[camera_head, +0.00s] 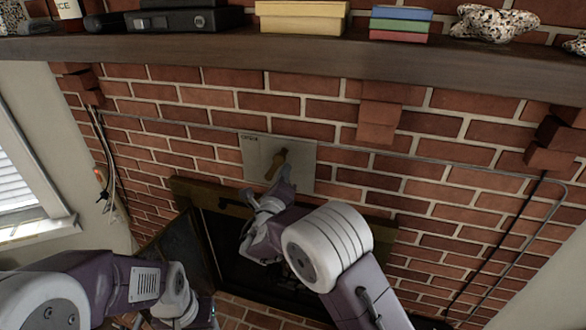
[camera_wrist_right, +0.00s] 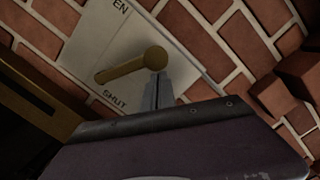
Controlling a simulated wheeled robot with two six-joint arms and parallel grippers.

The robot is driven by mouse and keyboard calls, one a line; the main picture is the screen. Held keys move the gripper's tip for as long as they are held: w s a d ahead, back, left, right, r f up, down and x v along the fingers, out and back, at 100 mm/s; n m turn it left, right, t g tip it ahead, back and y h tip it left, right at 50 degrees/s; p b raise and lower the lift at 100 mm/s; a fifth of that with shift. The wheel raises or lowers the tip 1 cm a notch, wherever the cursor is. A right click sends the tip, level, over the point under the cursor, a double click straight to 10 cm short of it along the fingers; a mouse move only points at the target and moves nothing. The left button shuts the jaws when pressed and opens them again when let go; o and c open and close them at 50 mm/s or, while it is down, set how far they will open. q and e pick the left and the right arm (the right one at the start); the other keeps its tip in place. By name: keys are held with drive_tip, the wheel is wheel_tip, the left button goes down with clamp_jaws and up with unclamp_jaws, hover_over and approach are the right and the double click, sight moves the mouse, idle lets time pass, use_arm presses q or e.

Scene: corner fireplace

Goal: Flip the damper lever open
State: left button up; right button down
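The brass damper lever (camera_head: 276,165) is on a pale plate (camera_head: 303,170) fixed to the brick wall above the firebox. In the right wrist view the lever (camera_wrist_right: 128,68) slants down to the left from a round knob. The plate (camera_wrist_right: 95,45) there reads "EN" at the top and "SHUT" near the bottom, on the side the lever points to. My right gripper (camera_head: 287,178) is just below and right of the lever. Its fingers (camera_wrist_right: 157,88) are together, just under the knob; I cannot tell if they touch it. My left gripper is low in the head view, mostly hidden.
A wooden mantel (camera_head: 330,58) with boxes (camera_head: 300,17), books (camera_head: 400,22) and stones (camera_head: 495,22) runs above. A brick corbel (camera_head: 378,120) juts out right of the plate. An open dark door (camera_head: 182,252) stands left of the firebox. A conduit (camera_head: 440,160) crosses the wall.

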sight(277, 159)
drive_tip(key=a+n+p, duration=0.1)
drive_tip(key=r+n+p, duration=0.1)
drive_tip(key=w+a+r+n+p, duration=0.1)
drive_tip(key=shift+a+r+p, duration=0.2)
drive_tip(key=shift+a+p, duration=0.1)
drive_tip(key=shift+p, duration=0.05)
drive_tip(key=shift+w+a+r+n+y+p, duration=0.2)
drive_tip(key=shift+a+n+p, duration=0.2)
drive_tip(key=shift+a, duration=0.15)
drive_tip(key=shift+w+a+r+n+y+p, duration=0.1)
drive_tip(key=shift+w+a+n+p, duration=0.1)
drive_tip(key=shift+a+n+p, duration=0.25)
drive_tip(key=shift+a, duration=0.1)
